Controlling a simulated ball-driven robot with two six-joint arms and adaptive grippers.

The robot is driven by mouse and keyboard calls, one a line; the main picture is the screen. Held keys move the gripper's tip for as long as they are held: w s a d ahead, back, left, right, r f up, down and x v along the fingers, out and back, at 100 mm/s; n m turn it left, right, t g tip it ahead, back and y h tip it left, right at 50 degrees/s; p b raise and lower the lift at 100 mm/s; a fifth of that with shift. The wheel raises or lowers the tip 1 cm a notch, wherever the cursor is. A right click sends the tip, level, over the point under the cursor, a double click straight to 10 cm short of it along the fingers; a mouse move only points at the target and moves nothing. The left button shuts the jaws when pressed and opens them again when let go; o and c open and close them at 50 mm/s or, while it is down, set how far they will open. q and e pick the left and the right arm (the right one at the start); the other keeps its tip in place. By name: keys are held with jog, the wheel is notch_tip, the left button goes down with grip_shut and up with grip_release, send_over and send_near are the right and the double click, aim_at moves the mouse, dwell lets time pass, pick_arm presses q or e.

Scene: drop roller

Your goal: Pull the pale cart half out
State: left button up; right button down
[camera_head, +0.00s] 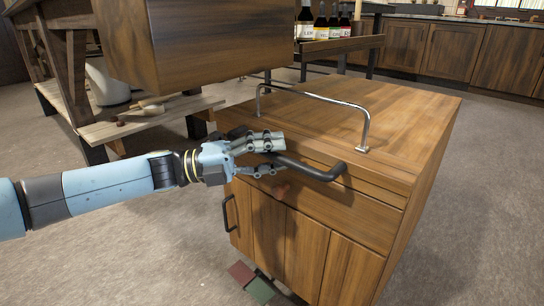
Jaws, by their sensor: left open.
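The cart (390,125) is a warm brown wooden cabinet on the floor, right of the middle, with a chrome rail (364,128) on top. A dark bar handle (318,172) sticks out from its front near the top edge. My left gripper (277,156) comes in from the left and is open at the handle's left part. The bar appears to run between its fingers, but I cannot tell whether they touch it. The fingers and hand hide the handle's left end. My right gripper is not in view.
A wooden block-like body (215,45) overhangs at the upper left, close above the cart. A bench with a low shelf (135,128) stands at the left. Bottles (320,28) stand on a rack behind. Red and green pieces (258,290) lie below the cart's front. The carpet at right is clear.

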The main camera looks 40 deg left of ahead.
pick_arm(q)
grip_shut()
jog(key=shift+s+f, duration=0.1)
dwell(0.5)
